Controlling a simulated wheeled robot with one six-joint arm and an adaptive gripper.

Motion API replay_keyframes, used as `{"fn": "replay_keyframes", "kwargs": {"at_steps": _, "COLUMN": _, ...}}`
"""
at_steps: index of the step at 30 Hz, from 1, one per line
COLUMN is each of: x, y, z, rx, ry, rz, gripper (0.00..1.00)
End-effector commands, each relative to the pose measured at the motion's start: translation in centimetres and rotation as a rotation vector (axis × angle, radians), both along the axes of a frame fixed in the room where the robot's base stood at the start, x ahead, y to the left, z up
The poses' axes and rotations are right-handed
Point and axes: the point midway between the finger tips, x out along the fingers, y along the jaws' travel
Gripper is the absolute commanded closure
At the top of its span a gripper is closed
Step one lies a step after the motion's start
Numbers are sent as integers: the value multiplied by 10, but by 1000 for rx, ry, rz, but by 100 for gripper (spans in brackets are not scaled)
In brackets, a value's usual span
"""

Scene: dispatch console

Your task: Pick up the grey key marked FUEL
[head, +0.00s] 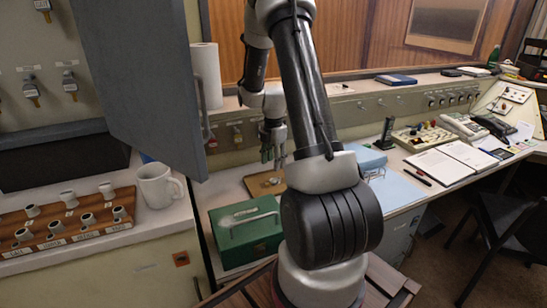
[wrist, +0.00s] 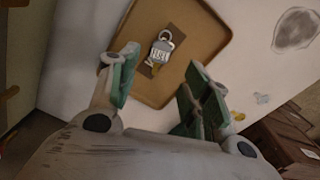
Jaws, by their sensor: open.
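In the head view the tray (head: 254,187) sits on the counter behind a green box, and the key is too small there to make out clearly. My gripper (wrist: 160,70) is open and empty, its two green-padded fingers spread on either side of the key in the picture. In the head view my gripper (head: 273,155) hangs pointing down above the tray, apart from it.
A green box (head: 246,232) stands in front of the tray. A grey cabinet door (head: 140,75) juts out at the left.

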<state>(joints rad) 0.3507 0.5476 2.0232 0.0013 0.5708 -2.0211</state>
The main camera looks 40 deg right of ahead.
Motion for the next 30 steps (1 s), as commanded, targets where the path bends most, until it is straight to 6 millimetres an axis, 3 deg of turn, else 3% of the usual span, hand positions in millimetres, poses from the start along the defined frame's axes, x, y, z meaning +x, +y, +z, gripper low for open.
{"fn": "replay_keyframes", "kwargs": {"at_steps": 15, "x": -1, "y": 0, "z": -63, "rx": 1, "ry": 2, "rz": -2, "gripper": 52}}
{"fn": "replay_keyframes", "kwargs": {"at_steps": 30, "x": 0, "y": 0, "z": -76, "rx": 0, "ry": 0, "rz": -3, "gripper": 52}}
